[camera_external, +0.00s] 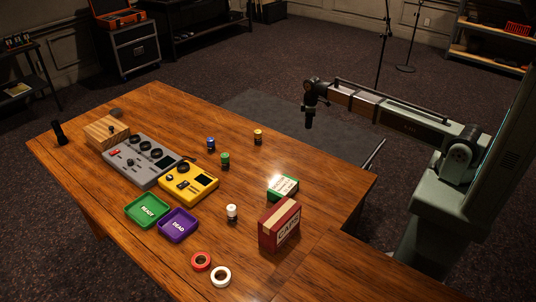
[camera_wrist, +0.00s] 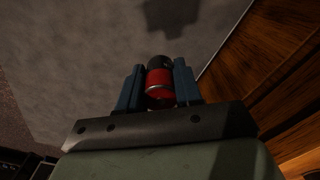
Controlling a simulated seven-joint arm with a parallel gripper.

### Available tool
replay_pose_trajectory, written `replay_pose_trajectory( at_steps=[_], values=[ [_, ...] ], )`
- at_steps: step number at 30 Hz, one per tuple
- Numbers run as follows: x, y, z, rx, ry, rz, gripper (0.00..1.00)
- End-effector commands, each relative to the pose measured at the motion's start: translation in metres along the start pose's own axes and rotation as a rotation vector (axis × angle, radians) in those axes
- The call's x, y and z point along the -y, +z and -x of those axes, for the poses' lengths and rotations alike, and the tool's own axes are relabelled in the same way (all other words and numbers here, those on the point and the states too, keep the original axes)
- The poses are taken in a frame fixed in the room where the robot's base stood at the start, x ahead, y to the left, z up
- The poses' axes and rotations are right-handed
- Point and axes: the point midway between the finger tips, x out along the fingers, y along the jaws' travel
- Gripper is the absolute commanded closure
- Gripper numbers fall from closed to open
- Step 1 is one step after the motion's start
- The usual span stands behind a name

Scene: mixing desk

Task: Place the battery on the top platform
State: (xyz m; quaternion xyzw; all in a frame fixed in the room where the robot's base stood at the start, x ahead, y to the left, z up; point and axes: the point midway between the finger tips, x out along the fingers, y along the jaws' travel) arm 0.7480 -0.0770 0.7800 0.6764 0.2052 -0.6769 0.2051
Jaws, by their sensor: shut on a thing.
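A red and black cylinder, which looks like a battery (camera_wrist: 159,84), is between the two blue fingers of my gripper (camera_wrist: 159,88) in the wrist view. The fingers are shut on it. In the external view my gripper (camera_external: 309,122) hangs beyond the table's far right edge, above the grey mat on the floor. The battery cannot be made out there. Small battery-like cylinders stand on the table: blue (camera_external: 211,144), green (camera_external: 225,160), yellow-topped (camera_external: 258,137) and white (camera_external: 232,213). I cannot tell which thing is the top platform.
The wooden table (camera_external: 330,182) holds a wooden block (camera_external: 107,132), a grey device (camera_external: 137,165), a yellow tester (camera_external: 203,187), a green tray (camera_external: 134,218), a purple tray (camera_external: 164,232), a red box (camera_external: 279,232), a green-white box (camera_external: 284,187) and tape rolls (camera_external: 220,277).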

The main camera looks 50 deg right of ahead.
Motion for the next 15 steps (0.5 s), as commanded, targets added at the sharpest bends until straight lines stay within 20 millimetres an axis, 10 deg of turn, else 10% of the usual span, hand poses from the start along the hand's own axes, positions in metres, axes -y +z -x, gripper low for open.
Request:
replay_pose_trajectory(
  at_steps=[15],
  values=[
    [0.0,0.0,-0.058,0.0,0.0,0.0,1.0]
  ],
)
